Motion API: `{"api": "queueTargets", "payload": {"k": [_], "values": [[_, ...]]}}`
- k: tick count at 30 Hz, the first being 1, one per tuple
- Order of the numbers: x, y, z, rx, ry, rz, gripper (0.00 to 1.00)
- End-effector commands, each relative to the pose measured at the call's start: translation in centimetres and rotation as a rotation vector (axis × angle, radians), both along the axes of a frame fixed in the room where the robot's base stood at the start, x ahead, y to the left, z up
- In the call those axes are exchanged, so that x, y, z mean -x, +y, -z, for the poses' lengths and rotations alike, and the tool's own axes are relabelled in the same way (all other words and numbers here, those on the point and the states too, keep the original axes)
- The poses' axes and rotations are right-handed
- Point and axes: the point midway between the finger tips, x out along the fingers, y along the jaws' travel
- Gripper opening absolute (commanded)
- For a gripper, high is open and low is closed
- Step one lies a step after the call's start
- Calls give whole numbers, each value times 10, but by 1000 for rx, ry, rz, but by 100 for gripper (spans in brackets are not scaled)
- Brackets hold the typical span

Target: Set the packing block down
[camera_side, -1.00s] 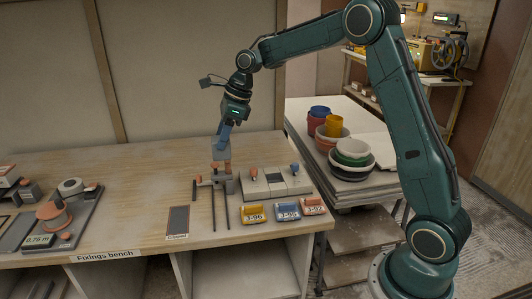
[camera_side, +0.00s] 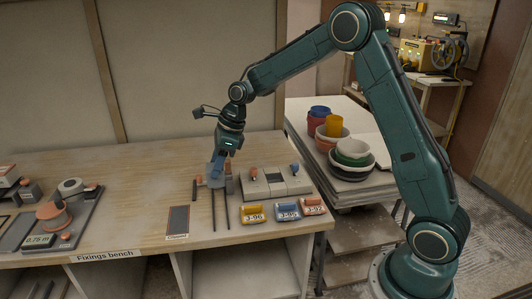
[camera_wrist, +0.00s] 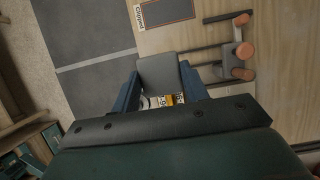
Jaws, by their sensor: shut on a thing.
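My gripper (camera_side: 217,172) is low over the bench, beside the dark clamp rods. In the wrist view its two blue fingers (camera_wrist: 160,88) are shut on a grey block (camera_wrist: 160,68), which I take for the packing block. The block sits between the fingers with its broad grey face toward the camera. In the side view the fingers and fixture largely hide it, so I cannot tell whether it touches anything below.
A fixture with orange knobs (camera_wrist: 237,60) and dark rods (camera_side: 228,210) is close by. A grey block rack (camera_side: 272,186), labelled boxes (camera_side: 288,212) and a dark slate panel (camera_side: 178,219) lie near.

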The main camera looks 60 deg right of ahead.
Motion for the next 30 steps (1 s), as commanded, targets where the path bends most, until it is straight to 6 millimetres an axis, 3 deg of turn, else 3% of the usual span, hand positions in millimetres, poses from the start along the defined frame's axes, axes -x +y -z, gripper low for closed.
{"api": "queueTargets", "payload": {"k": [12, 25, 30], "values": [[1, 0, 76, 0, 3, -1, 23], [0, 0, 92, 1, 0, -1, 23], [1, 0, 108, 0, 3, -1, 23]]}}
